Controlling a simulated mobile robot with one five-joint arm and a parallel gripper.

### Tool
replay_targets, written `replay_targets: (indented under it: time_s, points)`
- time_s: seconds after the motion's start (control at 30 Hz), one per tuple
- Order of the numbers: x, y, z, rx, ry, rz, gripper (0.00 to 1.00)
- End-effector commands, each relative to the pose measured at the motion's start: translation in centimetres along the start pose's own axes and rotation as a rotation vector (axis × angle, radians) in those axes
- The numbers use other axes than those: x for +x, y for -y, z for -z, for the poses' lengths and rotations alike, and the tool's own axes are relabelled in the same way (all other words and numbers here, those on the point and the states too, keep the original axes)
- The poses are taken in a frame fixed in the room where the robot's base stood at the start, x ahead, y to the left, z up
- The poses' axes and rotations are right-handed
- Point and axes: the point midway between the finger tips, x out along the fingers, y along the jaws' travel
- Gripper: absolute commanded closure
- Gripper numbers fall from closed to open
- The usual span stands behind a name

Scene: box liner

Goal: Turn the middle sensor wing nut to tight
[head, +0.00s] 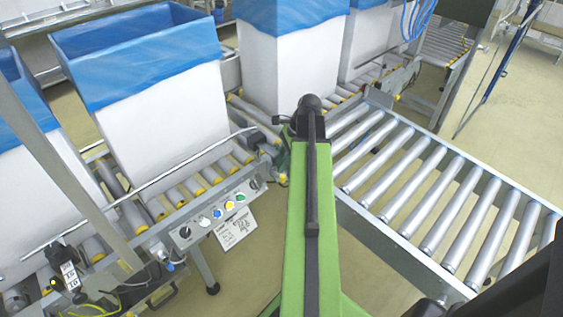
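I cannot make out any wing nut in the head view. A small dark sensor-like unit with white labels (70,277) sits on the rail at the lower left, with a yellow cable below it. Neither can be identified as the middle sensor. A long green and black part in the middle foreground hides what lies behind it. My gripper is not recognisable in this view.
Tall white boxes with blue liners (150,100) stand along the roller line. A roller conveyor (430,190) fills the right. Dark shapes cover the lower right corner.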

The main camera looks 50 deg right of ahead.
Motion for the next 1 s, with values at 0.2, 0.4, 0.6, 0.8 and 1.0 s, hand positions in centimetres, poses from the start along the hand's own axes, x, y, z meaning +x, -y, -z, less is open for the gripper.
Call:
replay_targets:
  time_s: [0.2, 0.4, 0.6, 0.8, 1.0]
  points:
    - [-0.1, 0.0, 0.0, -0.001, 0.0, 0.0, 0.72]
    - [-2.7, 0.1, -0.3, -0.001, 0.0, 0.001, 0.72]
    - [-7.9, 0.1, -0.5, 0.001, 0.0, 0.001, 0.72]
    - [-12.8, 0.1, -0.4, 0.001, 0.0, 0.001, 0.72]
    - [-16.3, 0.0, -0.3, 0.0, 0.001, 0.0, 0.72]
